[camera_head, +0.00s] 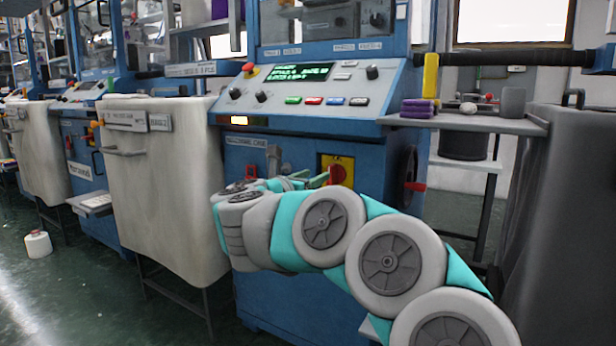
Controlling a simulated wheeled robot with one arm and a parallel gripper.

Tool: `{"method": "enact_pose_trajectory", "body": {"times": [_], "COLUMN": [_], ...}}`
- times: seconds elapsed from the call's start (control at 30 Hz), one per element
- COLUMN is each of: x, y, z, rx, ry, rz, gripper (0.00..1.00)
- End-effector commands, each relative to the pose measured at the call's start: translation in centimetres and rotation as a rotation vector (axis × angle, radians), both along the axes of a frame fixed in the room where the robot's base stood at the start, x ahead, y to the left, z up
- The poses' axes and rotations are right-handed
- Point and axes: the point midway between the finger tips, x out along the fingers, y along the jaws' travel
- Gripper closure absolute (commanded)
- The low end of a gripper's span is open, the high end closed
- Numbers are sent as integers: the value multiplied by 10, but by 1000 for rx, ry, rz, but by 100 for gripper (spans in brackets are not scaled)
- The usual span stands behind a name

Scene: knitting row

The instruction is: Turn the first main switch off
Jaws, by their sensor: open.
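The main switch (343,166) is a red rotary knob on a yellow plate, on the front of the nearest blue machine below its sloped control panel. Its lower part is hidden behind my arm and gripper. My gripper (311,181) is in front of the blue machine, just left of the switch and slightly below its middle. Its greenish fingers are small in view and look open and empty. I cannot tell whether they touch the knob. The exact angle of the knob is hard to make out.
The control panel (310,88) has a lit display, coloured buttons and a red knob. A pale bin (165,190) stands left of my gripper. A handwheel (410,182) with a red handle is on the right. A shelf (510,124) and grey bin (565,210) stand further right.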

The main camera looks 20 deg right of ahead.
Motion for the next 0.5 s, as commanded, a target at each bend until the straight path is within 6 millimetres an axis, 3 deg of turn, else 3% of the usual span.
{"method": "enact_pose_trajectory", "body": {"times": [0.5], "x": [39], "y": [-53], "z": [1], "rx": [3], "ry": [-7], "rz": [-9], "gripper": [49]}}
